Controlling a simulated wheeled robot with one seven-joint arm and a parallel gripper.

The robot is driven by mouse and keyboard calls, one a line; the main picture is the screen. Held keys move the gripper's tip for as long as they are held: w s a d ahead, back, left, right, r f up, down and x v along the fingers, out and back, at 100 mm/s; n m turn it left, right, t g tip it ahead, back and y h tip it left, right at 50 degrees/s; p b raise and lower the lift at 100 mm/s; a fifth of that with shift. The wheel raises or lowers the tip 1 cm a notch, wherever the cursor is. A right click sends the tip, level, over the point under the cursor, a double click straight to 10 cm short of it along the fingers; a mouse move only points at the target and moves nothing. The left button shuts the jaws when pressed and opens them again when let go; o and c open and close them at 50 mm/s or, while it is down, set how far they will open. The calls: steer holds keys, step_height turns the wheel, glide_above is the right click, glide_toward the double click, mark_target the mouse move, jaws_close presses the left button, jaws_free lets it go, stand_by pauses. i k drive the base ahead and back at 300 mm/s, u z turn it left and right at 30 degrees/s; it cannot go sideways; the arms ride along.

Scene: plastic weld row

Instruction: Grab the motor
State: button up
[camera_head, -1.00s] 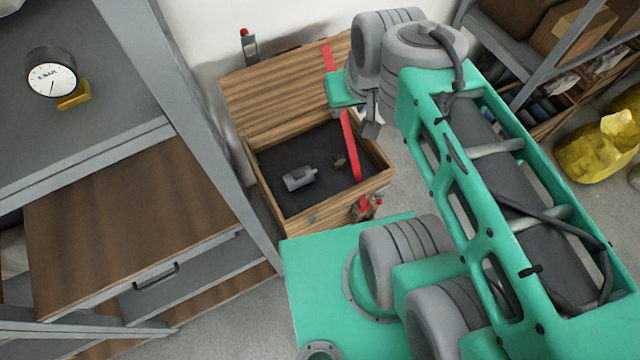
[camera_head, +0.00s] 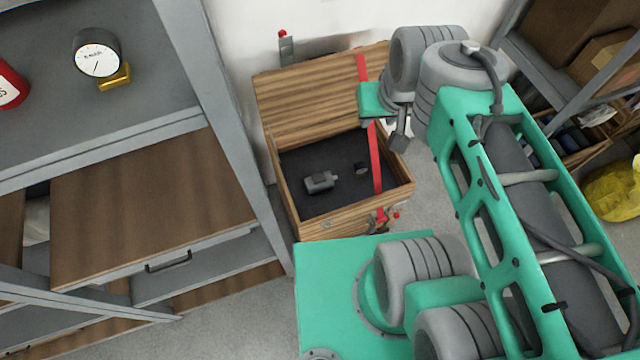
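A small grey motor (camera_head: 320,182) lies on the dark floor of an open wooden chest (camera_head: 302,228). A smaller dark part (camera_head: 361,168) lies to its right in the same chest. My green and grey arm fills the right side of the view. The end of my arm, with a small grey gripper-like part (camera_head: 399,139), hangs near the chest's right rim, apart from the motor. Whether its fingers are open or shut is too small to tell.
The chest's lid (camera_head: 318,105) stands open against the wall, with a red strap (camera_head: 375,160) running down into it. A grey shelf with a gauge (camera_head: 97,54) and a wooden drawer (camera_head: 155,215) stands left. Another shelf and a yellow bag (camera_head: 612,190) are right.

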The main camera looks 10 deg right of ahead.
mark_target(321, 182)
steer(key=u, duration=0.05)
steer(key=k, duration=0.5)
steer(key=u, duration=4.05)
steer(key=k, duration=1.65)
steer(key=z, duration=1.1)
